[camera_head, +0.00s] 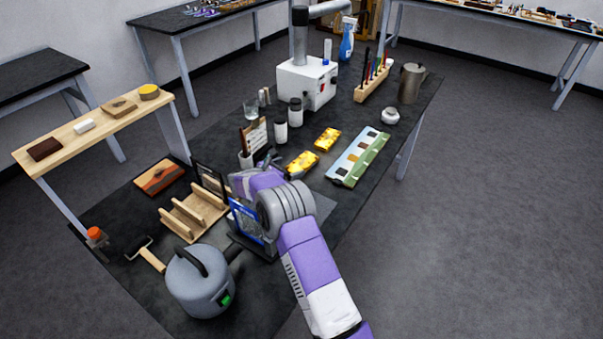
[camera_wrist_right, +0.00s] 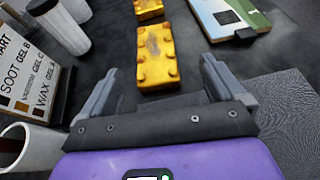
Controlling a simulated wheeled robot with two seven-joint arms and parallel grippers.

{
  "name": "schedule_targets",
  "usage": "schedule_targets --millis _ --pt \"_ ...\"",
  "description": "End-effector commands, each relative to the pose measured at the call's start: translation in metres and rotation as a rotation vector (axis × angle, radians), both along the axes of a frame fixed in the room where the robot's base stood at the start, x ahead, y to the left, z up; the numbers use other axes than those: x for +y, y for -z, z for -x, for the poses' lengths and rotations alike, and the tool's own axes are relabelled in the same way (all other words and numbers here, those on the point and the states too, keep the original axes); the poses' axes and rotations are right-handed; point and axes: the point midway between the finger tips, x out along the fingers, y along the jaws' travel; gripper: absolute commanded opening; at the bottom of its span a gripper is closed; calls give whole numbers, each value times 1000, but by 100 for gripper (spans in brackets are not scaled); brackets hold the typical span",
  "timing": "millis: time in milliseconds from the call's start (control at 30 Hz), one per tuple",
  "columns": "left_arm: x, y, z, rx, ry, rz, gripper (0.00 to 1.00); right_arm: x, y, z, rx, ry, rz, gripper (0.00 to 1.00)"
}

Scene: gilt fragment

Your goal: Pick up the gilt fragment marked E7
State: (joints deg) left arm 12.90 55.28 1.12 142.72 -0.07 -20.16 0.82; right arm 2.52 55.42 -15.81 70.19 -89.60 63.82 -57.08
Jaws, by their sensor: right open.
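Two gold, knobbed fragments lie on the dark table. The nearer gilt fragment (camera_head: 302,163) is just beyond my right gripper (camera_head: 273,160) and shows ahead of the jaws in the right wrist view (camera_wrist_right: 158,55). The farther gilt fragment (camera_head: 327,139) is partly cut off at the top of the wrist view (camera_wrist_right: 148,8). I cannot read an E7 mark on either. My right gripper has its two fingers apart with nothing between them, above the table and short of the nearer fragment; it also shows in the right wrist view (camera_wrist_right: 160,82). My left gripper is not in view.
A labelled card (camera_wrist_right: 30,75), dark-capped white jars (camera_head: 280,131) and a white cup (camera_wrist_right: 28,145) stand left of the gripper. A painted panel (camera_head: 358,157) lies to the right. A wooden rack (camera_head: 193,212) and grey kettle-like pot (camera_head: 200,285) stand nearer.

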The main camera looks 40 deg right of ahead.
Motion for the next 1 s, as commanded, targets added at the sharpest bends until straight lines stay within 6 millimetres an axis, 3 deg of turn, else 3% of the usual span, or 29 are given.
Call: schedule_targets --millis 633,933,1000 --pt "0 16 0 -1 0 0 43 -60 34 -19 -1 1 0 96" --pt "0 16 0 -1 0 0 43 -65 34 -20 0 0 0 96" --pt "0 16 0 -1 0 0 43 -65 34 -20 0 0 0 87"
